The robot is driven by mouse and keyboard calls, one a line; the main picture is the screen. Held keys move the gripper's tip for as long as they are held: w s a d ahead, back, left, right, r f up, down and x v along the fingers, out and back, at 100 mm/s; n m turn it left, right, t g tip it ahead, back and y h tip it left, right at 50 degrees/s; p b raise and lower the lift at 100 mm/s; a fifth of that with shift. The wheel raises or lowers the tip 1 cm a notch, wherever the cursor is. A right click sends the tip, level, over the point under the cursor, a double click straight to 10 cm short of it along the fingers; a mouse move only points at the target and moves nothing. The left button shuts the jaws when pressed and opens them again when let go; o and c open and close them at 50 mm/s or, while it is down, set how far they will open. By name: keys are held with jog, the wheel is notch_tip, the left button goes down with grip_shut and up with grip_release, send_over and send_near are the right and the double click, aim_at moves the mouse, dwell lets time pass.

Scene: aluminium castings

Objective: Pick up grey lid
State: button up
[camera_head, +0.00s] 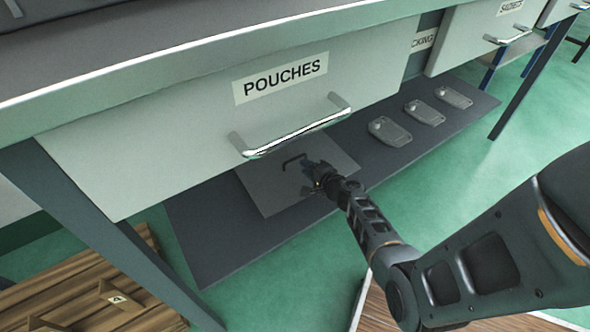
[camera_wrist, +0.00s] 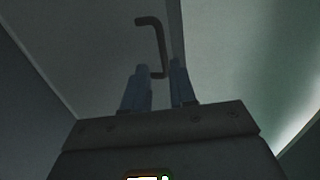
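The grey lid (camera_head: 265,190) is a flat square plate with a dark bent handle (camera_head: 292,161). It lies on the low dark shelf, partly under the drawer marked POUCHES. My gripper (camera_head: 310,172) is at the lid's right side, close to the handle, and hides part of the lid. In the wrist view the lid (camera_wrist: 85,50) fills much of the picture. The handle (camera_wrist: 157,42) stretches away from my gripper (camera_wrist: 159,68), its near end showing between the two fingers. The fingers are apart, with no clear grip on the handle.
The POUCHES drawer (camera_head: 190,130) with its metal handle (camera_head: 295,132) hangs low over the shelf (camera_head: 225,262). Several grey castings (camera_head: 390,131) lie on the shelf to the right. Table legs (camera_head: 527,85) and a wooden pallet (camera_head: 90,290) stand nearby.

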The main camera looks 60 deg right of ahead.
aim_at(296, 159)
jog(key=b+x, duration=0.2)
jog(key=x, duration=0.4)
jog(key=shift+d+r, duration=0.15)
grip_shut()
